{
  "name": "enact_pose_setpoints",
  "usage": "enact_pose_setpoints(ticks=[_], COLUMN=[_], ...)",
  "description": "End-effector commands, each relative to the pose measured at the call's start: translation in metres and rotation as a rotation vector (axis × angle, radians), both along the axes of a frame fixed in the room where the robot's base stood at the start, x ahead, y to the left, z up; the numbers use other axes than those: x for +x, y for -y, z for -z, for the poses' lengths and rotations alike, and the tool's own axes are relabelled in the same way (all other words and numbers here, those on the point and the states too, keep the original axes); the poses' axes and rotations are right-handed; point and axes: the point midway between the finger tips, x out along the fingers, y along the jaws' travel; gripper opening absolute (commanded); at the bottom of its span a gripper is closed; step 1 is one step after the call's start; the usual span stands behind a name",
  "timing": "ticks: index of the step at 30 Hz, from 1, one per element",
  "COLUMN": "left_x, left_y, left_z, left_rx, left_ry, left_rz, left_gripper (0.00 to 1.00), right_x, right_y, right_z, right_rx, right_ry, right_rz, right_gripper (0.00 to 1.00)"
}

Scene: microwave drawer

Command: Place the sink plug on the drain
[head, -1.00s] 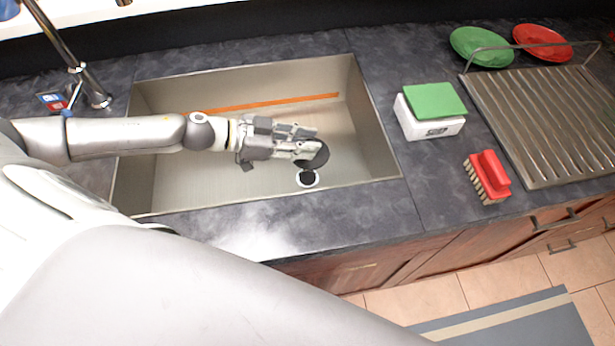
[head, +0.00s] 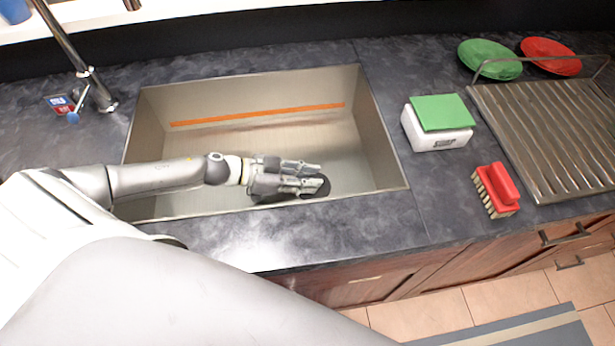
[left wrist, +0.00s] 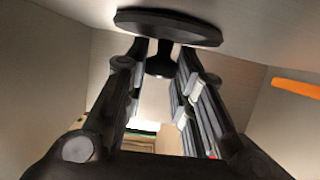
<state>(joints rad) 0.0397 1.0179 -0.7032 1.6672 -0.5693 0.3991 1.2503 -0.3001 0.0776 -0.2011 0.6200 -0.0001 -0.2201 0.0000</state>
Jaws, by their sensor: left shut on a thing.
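The sink plug is a black round disc (head: 322,188) low in the steel sink (head: 345,150), near its front wall. My left gripper (head: 312,176) is shut on the plug, reaching in from the left. In the left wrist view the plug's wide disc (left wrist: 168,26) lies beyond the fingertips (left wrist: 161,52), which close on its short stem (left wrist: 160,64). The drain does not show now; the plug, the gripper or the sink's front edge hides it. I cannot tell whether the plug touches the drain. My right gripper is not in view.
The sink walls surround the left gripper, with the front rim close by. An orange strip (head: 258,115) runs along the back wall. A tap (head: 82,70) stands at left. A green-topped white box (head: 437,138), a red brush (head: 497,190) and a drying rack (head: 550,140) stand at right.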

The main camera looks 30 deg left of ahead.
Motion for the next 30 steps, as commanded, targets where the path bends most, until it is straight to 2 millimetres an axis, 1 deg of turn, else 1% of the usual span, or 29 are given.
enact_pose_setpoints(ticks=[7, 8, 12, 21, 24, 26, 30], left_x=[0.0, 0.0, 0.0, 0.0, 0.0, -0.003, -0.013], left_y=[0.0, 0.0, 0.0, 0.0, 0.0, -0.005, -0.018], left_z=[0.004, 0.003, 0.003, 0.002, -0.002, -0.001, -0.007], left_rx=[-0.001, -0.001, -0.001, -0.001, 0.0, 0.002, 0.003], left_ry=[-0.001, -0.001, -0.001, -0.001, 0.0, -0.003, -0.004], left_rz=[0.0, 0.0, 0.0, 0.0, 0.0, -0.002, -0.002], left_gripper=[0.02, 0.27, 0.45, 0.46, 0.46, 0.46, 0.46], right_x=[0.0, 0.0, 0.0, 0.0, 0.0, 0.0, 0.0], right_y=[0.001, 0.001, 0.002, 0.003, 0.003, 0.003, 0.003], right_z=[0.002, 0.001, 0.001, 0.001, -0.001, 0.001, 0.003], right_rx=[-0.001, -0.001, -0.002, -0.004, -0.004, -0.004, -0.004], right_ry=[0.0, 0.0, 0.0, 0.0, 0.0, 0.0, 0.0], right_rz=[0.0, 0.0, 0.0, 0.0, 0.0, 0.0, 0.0], right_gripper=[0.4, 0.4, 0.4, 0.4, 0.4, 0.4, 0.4])
